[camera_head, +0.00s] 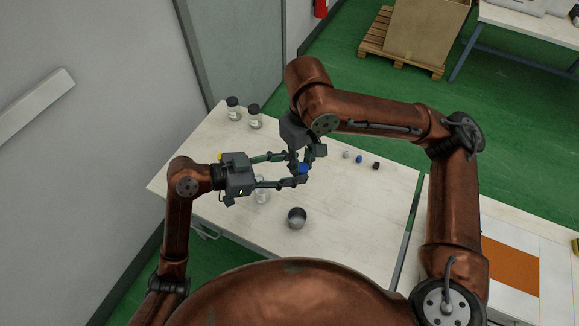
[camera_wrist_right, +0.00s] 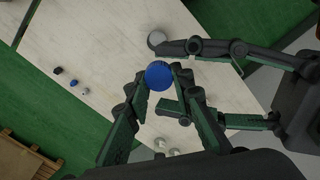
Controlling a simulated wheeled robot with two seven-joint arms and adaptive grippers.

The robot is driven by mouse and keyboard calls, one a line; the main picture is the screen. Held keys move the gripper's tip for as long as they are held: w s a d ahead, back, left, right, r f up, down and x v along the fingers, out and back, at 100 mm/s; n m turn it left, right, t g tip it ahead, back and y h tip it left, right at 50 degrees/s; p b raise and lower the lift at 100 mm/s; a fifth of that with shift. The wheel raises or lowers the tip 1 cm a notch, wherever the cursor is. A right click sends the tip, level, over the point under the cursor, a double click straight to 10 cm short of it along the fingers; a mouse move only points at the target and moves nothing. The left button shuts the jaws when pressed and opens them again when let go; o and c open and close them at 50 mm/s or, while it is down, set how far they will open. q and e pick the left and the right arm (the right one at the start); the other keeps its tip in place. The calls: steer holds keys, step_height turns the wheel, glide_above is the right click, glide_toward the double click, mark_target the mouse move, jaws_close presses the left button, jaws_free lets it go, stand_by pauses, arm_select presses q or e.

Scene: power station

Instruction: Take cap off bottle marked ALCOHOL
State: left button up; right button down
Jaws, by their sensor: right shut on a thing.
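My right gripper (camera_head: 305,160) points down over the table and is shut on a blue cap (camera_head: 303,168). In the right wrist view, the round blue cap (camera_wrist_right: 158,75) sits between its fingertips. No bottle is visible beneath the cap. My left gripper (camera_head: 294,169) comes in from the left, its two fingers spread apart, with tips close to the blue cap. A clear bottle (camera_head: 262,195) stands on the table, partly hidden by the left gripper's lower finger. Two bottles with black caps, one (camera_head: 233,109) and another (camera_head: 255,117), stand at the back left. Labels are too small to read.
A metal cup (camera_head: 297,218) stands near the table's front. A grey cap (camera_head: 346,154), a loose blue cap (camera_head: 359,159) and a black cap (camera_head: 375,165) lie in a row on the right. The white table (camera_head: 345,195) is mostly clear there. Something yellow (camera_head: 220,157) shows behind my left gripper.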

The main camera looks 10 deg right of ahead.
arm_select(q)
steer(key=shift+w, duration=0.1)
steer(key=c, duration=1.1)
steer(key=shift+w+a, duration=0.1)
steer(key=shift+c, duration=0.3)
arm_select(e)
steer(key=c, duration=1.6)
jaws_free()
steer(key=shift+s, duration=0.1)
